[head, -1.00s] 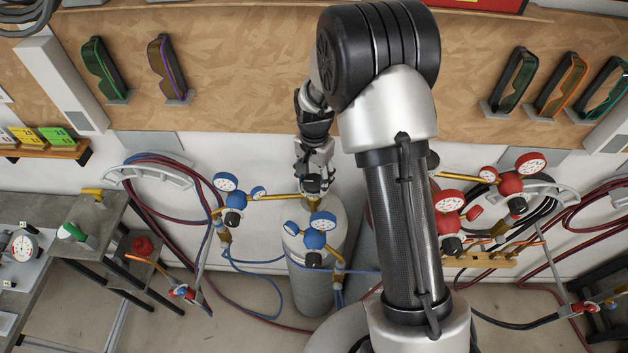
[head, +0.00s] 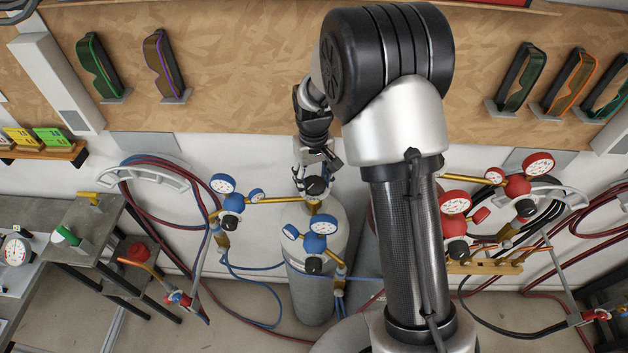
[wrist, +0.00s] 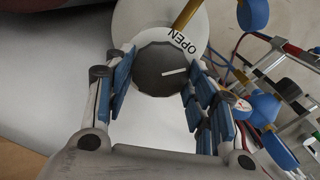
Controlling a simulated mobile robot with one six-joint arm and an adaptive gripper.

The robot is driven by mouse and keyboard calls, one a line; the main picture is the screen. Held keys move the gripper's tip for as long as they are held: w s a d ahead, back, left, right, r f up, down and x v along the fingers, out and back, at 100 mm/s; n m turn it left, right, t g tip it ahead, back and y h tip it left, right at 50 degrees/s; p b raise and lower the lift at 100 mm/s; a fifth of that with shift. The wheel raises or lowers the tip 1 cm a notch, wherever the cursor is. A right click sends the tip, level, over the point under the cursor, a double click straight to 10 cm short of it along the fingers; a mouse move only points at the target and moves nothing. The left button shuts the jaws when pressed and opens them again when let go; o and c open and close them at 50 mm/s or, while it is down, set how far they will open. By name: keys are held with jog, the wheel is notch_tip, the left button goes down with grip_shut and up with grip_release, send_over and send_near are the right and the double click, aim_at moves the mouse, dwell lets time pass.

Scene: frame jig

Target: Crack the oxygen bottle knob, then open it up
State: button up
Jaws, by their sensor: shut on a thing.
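The oxygen bottle (head: 312,290) is a light grey cylinder standing upright against the wall, with blue gauges (head: 315,238) at its top. Its knob (wrist: 160,70) is dark and round with a white pointer line, in front of a white disc (wrist: 135,22) marked OPEN. My gripper (wrist: 158,82) has its blue-padded fingers on either side of the knob and is shut on it. In the head view my gripper (head: 314,182) points down over the bottle's top, and the knob is partly hidden by it. The pointer line points right, below the OPEN lettering.
A second blue regulator (head: 233,200) sits to the left on a brass pipe. Red gauges (head: 455,205) stand to the right behind my arm. Blue hoses (head: 255,268) hang around the bottle. A grey workbench (head: 60,225) with a torch is at left.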

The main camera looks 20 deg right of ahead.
aim_at(313, 183)
jog(key=n, duration=0.4)
jog(key=shift+a+b, duration=0.1)
jog(key=shift+b, duration=0.3)
jog(key=shift+n, duration=2.1)
jog(key=shift+w+r, duration=0.1)
jog(key=o, duration=0.9)
jog(key=shift+a, duration=0.15)
jog(key=shift+o, duration=0.8)
notch_tip(313, 183, up, 12)
